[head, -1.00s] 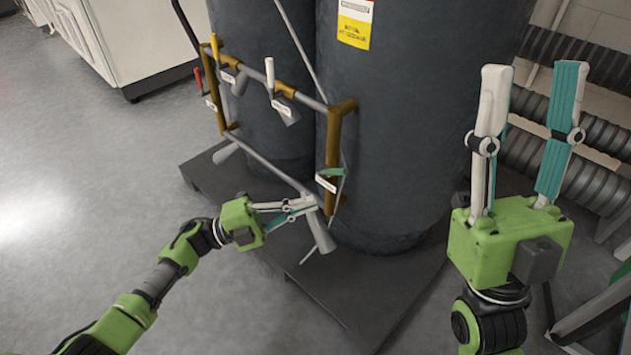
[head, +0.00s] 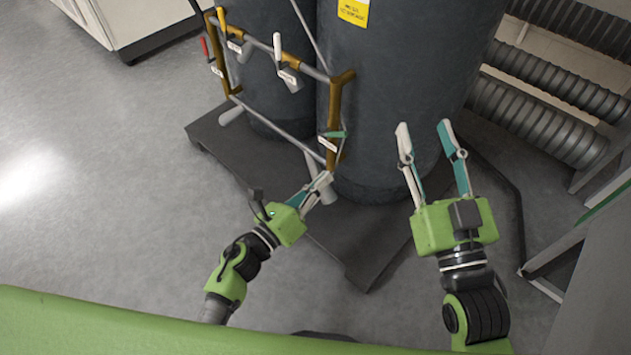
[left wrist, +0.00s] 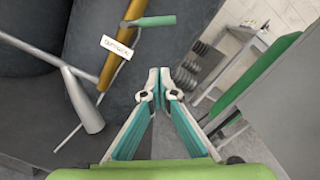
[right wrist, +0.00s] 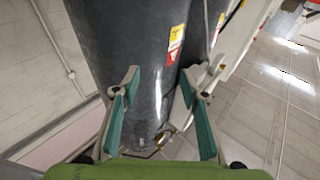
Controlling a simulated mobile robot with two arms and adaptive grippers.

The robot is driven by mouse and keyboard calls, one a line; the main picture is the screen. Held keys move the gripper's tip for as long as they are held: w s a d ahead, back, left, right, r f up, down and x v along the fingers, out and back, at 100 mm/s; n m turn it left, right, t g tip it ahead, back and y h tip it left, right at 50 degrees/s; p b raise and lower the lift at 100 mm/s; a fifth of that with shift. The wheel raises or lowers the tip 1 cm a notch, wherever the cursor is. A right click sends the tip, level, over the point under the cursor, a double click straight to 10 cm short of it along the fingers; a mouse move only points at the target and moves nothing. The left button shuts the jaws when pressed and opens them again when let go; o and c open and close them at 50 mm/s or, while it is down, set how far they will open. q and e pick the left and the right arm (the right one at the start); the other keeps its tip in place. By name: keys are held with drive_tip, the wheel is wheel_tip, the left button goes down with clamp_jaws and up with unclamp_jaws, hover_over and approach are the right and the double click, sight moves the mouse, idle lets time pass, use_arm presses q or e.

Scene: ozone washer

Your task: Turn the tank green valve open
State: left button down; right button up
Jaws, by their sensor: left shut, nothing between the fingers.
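The green valve handle (head: 333,134) sits on the brown upright pipe (head: 333,115) at the right end of the pipe frame, in front of the dark tank (head: 385,80). In the left wrist view the green handle (left wrist: 153,21) sticks out to the right from the brown pipe, above a white tag (left wrist: 117,47). My left gripper (head: 326,178) is below the handle, near the lower pipe end, and apart from the handle. Its fingertips (left wrist: 165,72) meet, with nothing between them. My right gripper (head: 424,127) is open and empty, to the right of the valve, in front of the tank.
Red (head: 205,47), yellow (head: 221,20) and white (head: 277,46) handles sit on the frame's left and upper parts. A dark pallet (head: 222,150) lies under the tanks. Grey ribbed ducts (head: 540,100) run along the right. The floor at left is clear.

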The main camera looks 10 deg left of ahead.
sight(337, 132)
use_arm(q)
drive_tip(key=w+d+r, duration=0.2)
drive_tip(key=w+r, duration=0.1)
drive_tip(key=w, duration=0.3)
drive_tip(key=shift+w+r+p, duration=0.3)
drive_tip(key=shift+w+p, duration=0.1)
drive_tip(key=shift+p, duration=0.05)
use_arm(e)
drive_tip(key=shift+w+d+f+g, duration=0.1)
drive_tip(key=shift+f+g, duration=0.35)
drive_tip(key=shift+f, duration=0.45)
drive_tip(key=shift+w+d+f+g, duration=0.1)
drive_tip(key=shift+f+g, duration=0.35)
drive_tip(key=shift+f, duration=0.45)
drive_tip(key=shift+f+h, duration=0.1)
drive_tip(key=shift+h, duration=0.2)
